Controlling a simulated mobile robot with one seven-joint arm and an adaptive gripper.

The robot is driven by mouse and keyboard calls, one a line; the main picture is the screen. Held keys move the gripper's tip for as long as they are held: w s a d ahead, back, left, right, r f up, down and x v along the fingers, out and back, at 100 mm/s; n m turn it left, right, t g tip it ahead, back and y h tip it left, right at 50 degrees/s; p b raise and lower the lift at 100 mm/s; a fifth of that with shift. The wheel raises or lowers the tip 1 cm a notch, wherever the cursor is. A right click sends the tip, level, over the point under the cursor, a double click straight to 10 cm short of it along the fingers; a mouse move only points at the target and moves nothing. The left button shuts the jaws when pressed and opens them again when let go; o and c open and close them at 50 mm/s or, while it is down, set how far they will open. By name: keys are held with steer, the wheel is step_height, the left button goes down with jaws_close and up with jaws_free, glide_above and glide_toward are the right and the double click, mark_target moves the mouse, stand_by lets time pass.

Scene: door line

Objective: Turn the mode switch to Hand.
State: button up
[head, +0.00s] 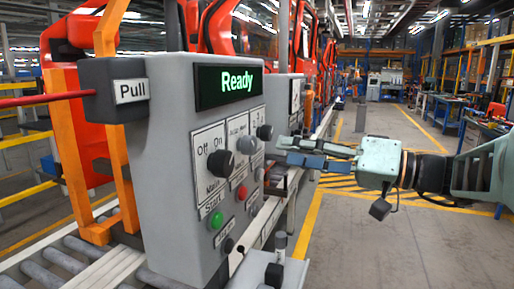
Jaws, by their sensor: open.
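The grey control box (178,150) stands at the left of the head view, with a lit "Ready" display (238,81). Its front carries a black knob (220,163) labelled Off/On, a grey knob (248,145) on the middle plate, and a dark knob (264,132) on the right plate. The middle plate's print is too small to read surely, so which knob is the mode switch, and its setting, I cannot tell. My gripper (282,152) is open, its fingers pointing left at the panel, just right of the knobs. Nothing shows between the fingers. Contact is not visible.
A red button (242,192) and a green button (216,219) sit low on the panel. A black "Pull" box (112,88) with a red cord juts left. A small post (280,246) stands on the ledge below. A second grey box (285,100) stands behind.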

mark_target(254, 147)
steer(key=p+x, duration=0.1)
steer(key=x, duration=0.7)
steer(key=shift+w+a, duration=0.2)
steer(key=shift+a, duration=0.15)
steer(key=c, duration=1.2)
steer(key=shift+o, duration=0.2)
